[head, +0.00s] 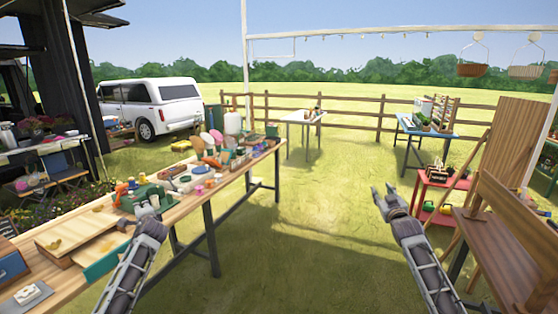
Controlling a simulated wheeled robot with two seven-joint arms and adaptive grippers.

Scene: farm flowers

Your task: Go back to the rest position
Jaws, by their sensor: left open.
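My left gripper (127,223) is at the lower left, over the long wooden table (235,178) by its near edge. It is open, and no held thing shows in it. My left forearm hides part of the table edge. My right gripper (383,194) is over the grass right of the middle, apart from any table. Its fingers are small and dark, and I cannot tell how far apart they are. No thing shows in it.
The long table carries pots, tools, a green caddy (148,193) and wooden trays (75,230). A red shelf cart (436,184) and a wooden bench (500,232) stand to the right. A white table (298,117) and a blue table (425,131) stand farther back. The middle grass is clear.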

